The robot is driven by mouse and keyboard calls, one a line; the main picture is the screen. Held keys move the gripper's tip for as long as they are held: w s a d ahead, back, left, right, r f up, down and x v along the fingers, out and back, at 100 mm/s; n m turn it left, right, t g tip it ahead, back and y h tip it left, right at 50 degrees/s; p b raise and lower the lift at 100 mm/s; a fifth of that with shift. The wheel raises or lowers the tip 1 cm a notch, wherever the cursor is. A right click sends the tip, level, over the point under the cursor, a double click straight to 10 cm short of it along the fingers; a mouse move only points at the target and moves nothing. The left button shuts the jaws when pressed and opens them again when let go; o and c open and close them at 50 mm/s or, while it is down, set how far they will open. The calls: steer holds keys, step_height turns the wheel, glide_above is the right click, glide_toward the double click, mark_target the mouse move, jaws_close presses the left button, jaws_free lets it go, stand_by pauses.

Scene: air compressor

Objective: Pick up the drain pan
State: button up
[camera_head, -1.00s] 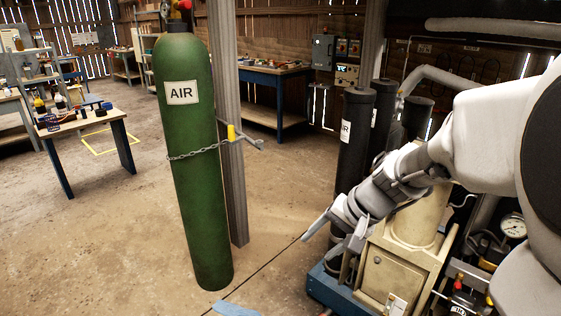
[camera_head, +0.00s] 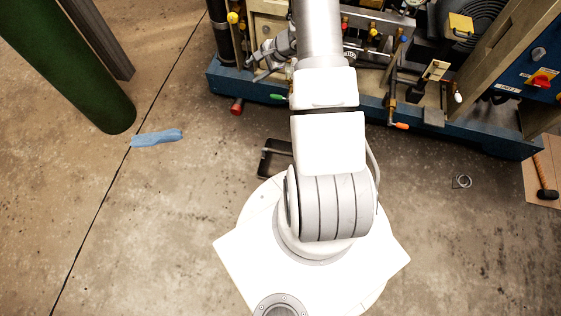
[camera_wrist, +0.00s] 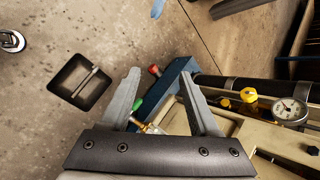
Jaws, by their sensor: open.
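The drain pan is a small dark square tray (camera_head: 273,161) on the concrete floor. In the head view it lies in front of the blue compressor base, partly hidden behind my arm. In the wrist view the pan (camera_wrist: 68,76) is at the left, with a grey bar across its opening. My gripper (camera_wrist: 160,72) has its two fingers spread with nothing held between them. It is above and apart from the pan, over the edge of the compressor skid. In the head view my gripper (camera_head: 264,62) is small and partly hidden by my arm.
The blue compressor base (camera_head: 455,133) has a red knob (camera_head: 237,106), a green-handled valve (camera_head: 278,97) and an orange-handled valve (camera_head: 400,126) along its front. A green cylinder (camera_head: 85,80) stands at left. A blue cloth (camera_head: 157,138) lies on the floor. A hammer (camera_head: 545,185) lies at right.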

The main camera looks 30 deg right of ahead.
steer(key=s+d+f+m+h+b, duration=0.1)
steer(key=s+d+f+m, duration=0.15)
steer(key=f, duration=0.65)
steer(key=s+d+f+m+h+b, duration=0.1)
steer(key=s+d+f+m+b, duration=0.2)
steer(key=f, duration=0.7)
steer(key=m+g+b, duration=0.1)
steer(key=m+b, duration=0.2)
steer(key=b, duration=0.3)
glide_above(285, 153)
steer(key=s, duration=0.1)
steer(key=shift+h, duration=0.4)
step_height(285, 153, down, 24)
steer(key=shift+d+f, duration=0.15)
steer(key=shift+w+f, duration=0.3)
steer(key=shift+f, duration=0.25)
steer(key=f+b, duration=0.2)
steer(key=f, duration=0.1)
steer(key=f+b, duration=0.1)
steer(key=b, duration=0.1)
steer(key=shift+w+a+f, duration=0.2)
steer(key=shift+w, duration=0.15)
steer(key=shift+w+f+n, duration=0.25)
steer(key=shift+f, duration=0.05)
steer(key=shift+f, duration=0.2)
steer(key=shift+c, duration=0.4)
